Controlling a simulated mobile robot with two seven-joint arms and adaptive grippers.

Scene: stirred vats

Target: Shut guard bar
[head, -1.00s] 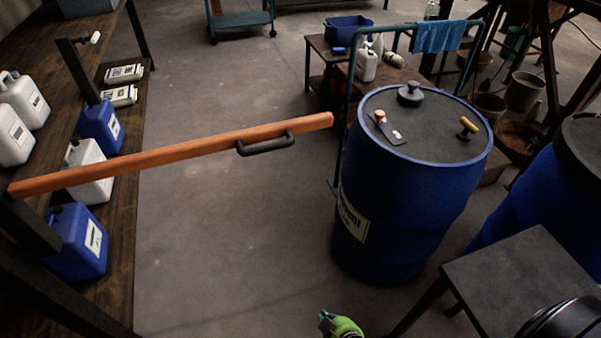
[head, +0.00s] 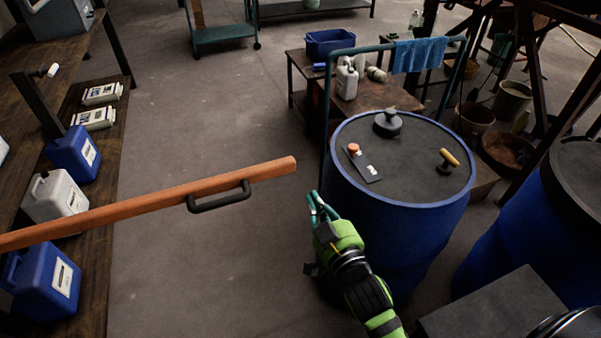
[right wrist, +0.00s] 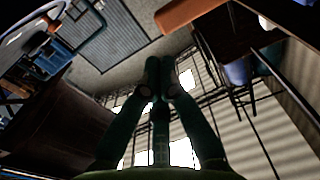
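The guard bar (head: 130,208) is a long orange beam. It reaches from the left edge of the head view across the aisle, its free end left of the blue drum. A black handle (head: 220,198) is fixed to its side near that end. My right gripper (head: 314,197) is to the right of the bar's free end, apart from the bar and handle, in front of the drum. Its fingers meet with nothing visible between them. In the right wrist view an orange bar end (right wrist: 190,12) shows at the top. My left gripper is out of view.
The blue drum (head: 395,225) stands close by my right arm, with a green rail behind it. A dark table (head: 495,305) is at the lower right. A wooden bench (head: 95,265) with jugs lines the left. The floor (head: 215,120) beyond the bar is clear.

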